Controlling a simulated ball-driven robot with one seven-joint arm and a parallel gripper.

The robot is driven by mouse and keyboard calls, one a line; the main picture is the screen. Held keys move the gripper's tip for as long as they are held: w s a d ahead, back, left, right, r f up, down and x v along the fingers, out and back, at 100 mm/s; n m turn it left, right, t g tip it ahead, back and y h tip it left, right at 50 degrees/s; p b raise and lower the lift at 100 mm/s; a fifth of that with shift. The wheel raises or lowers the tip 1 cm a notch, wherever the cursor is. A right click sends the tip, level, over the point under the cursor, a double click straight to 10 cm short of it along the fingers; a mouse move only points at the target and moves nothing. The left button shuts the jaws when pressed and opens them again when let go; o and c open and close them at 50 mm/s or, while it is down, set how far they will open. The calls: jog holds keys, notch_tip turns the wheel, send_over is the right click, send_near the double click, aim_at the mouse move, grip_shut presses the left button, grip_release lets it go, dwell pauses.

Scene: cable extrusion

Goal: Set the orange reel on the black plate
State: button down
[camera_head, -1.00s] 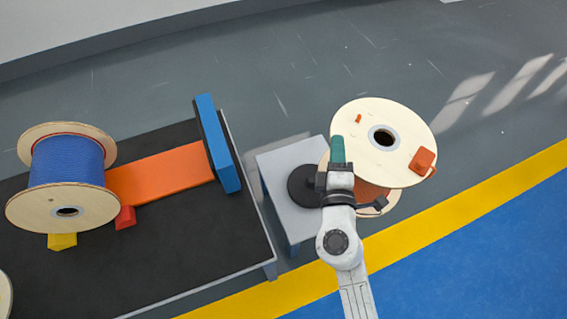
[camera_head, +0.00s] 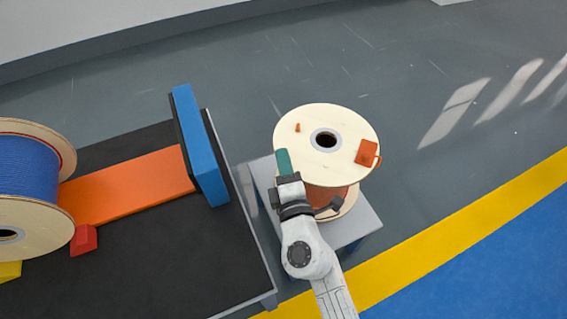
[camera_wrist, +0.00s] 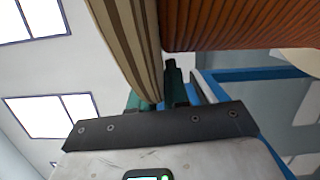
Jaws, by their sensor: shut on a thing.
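The orange reel (camera_head: 350,137) has pale wooden flanges and orange cable, and is upright over the small grey table in the head view. My gripper (camera_head: 283,161) is shut on the left rim of its upper flange. In the wrist view the green fingers (camera_wrist: 158,100) pinch the striped flange edge (camera_wrist: 132,40), with orange cable (camera_wrist: 240,25) beside it.
The small grey table (camera_head: 362,228) shows around the reel. At left, a black-topped bench (camera_head: 165,245) holds a blue-cable reel (camera_head: 25,168), an orange slab (camera_head: 130,187), a blue upright block (camera_head: 203,150) and a red wedge (camera_head: 84,240). Floor right of the table is clear.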

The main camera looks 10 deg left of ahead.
jog(key=shift+f+b, duration=2.5)
jog(key=shift+f, duration=0.25)
jog(key=shift+d, duration=0.1)
jog(key=shift+f+b, duration=0.55)
jog(key=shift+b, duration=0.3)
jog(key=c, duration=1.4)
grip_release()
jog(key=v, duration=1.1)
jog(key=shift+f+b, duration=0.2)
jog(key=shift+b, duration=0.15)
